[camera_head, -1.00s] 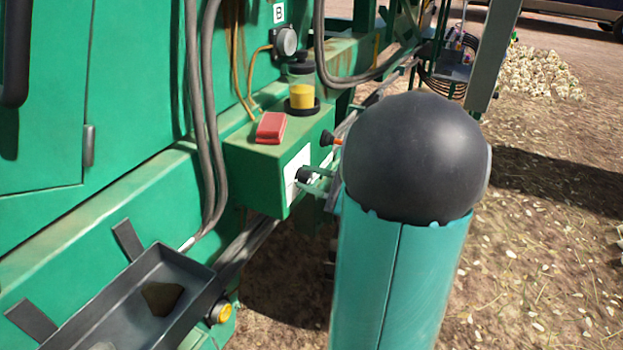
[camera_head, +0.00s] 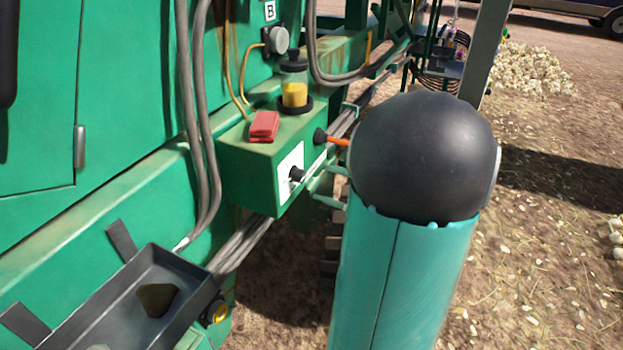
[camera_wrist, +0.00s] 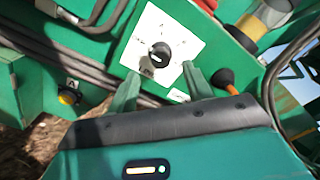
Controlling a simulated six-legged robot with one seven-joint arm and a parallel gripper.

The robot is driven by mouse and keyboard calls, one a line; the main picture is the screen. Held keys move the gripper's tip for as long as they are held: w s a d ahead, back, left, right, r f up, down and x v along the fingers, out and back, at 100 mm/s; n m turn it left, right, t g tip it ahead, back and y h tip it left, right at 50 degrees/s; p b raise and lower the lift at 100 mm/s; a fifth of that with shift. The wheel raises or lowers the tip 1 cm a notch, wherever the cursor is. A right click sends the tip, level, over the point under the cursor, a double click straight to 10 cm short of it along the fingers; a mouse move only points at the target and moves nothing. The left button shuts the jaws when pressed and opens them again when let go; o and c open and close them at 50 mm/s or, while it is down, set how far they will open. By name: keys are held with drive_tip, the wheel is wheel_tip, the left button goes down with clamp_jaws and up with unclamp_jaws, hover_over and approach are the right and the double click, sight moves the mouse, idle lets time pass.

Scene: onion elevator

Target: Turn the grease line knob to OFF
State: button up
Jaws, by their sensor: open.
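The grease line knob (camera_wrist: 159,54) is a round black knob with a light mark on its face. It sits on a white plate (camera_wrist: 180,38) whose lettering is too small to read. In the head view the knob (camera_head: 296,174) sticks out from the end face of a green box (camera_head: 245,165). My gripper (camera_wrist: 161,86) is open and empty, its two greenish fingers spread on the near side of the knob. In the head view my gripper (camera_head: 327,186) is just right of the knob, with a gap between them.
An orange-stemmed lever with a black end (camera_head: 333,140) projects right beside my fingers. A red block (camera_head: 264,126) and a yellow grease cup (camera_head: 295,94) stand on the box. Hoses, a dark tray (camera_head: 145,295) and a yellow button (camera_head: 217,311) are nearby.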

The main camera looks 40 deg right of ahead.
drive_tip(key=v, duration=0.7)
drive_tip(key=shift+s, duration=0.35)
drive_tip(key=shift+s+d, duration=0.1)
